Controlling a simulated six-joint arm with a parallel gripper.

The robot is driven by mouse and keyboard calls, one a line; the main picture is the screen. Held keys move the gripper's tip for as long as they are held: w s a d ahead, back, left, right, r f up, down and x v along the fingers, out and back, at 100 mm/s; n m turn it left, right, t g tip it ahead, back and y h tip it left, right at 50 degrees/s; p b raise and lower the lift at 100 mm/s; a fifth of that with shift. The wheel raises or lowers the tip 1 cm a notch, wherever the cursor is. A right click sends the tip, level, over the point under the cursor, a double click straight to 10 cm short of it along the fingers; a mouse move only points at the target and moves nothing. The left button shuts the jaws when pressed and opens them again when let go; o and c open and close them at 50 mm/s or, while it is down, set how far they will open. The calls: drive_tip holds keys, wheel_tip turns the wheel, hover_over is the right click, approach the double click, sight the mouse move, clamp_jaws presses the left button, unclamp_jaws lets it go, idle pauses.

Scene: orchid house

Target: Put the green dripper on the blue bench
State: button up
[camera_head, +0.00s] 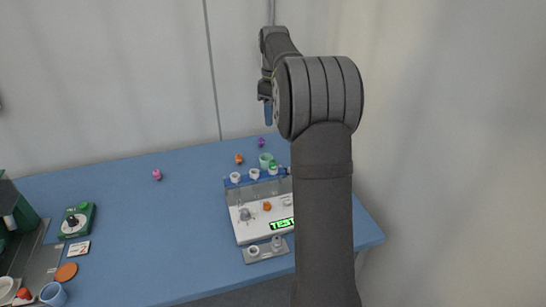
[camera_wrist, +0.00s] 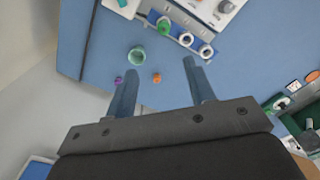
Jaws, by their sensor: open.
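What looks like the green dripper (camera_head: 273,166) sits in the blue rack (camera_head: 244,180) along the back of a white machine, in a row with several white ring-topped pieces. It also shows in the wrist view (camera_wrist: 164,27), near the top. The blue bench (camera_head: 170,200) spreads under everything. My gripper (camera_head: 267,112) is high above the back of the bench, pointing down. In the wrist view its two fingers (camera_wrist: 157,80) are spread apart with nothing between them, and the dripper is beyond the fingertips.
A pale green cup (camera_wrist: 136,58) stands close behind the rack. An orange piece (camera_head: 239,159) and purple pieces (camera_head: 157,175) lie on the bench. The white machine (camera_head: 250,225) has a lit TEST sign. A green device (camera_head: 77,220) stands at left. The bench middle-left is clear.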

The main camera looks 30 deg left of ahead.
sight(273, 161)
drive_tip(key=shift+y, duration=0.9)
drive_tip(key=f, duration=1.1)
drive_tip(key=s+f, duration=0.1)
drive_tip(key=f, duration=0.5)
drive_tip(key=shift+d, duration=0.1)
drive_tip(key=shift+r, duration=0.1)
clamp_jaws()
drive_tip(key=shift+w, duration=0.1)
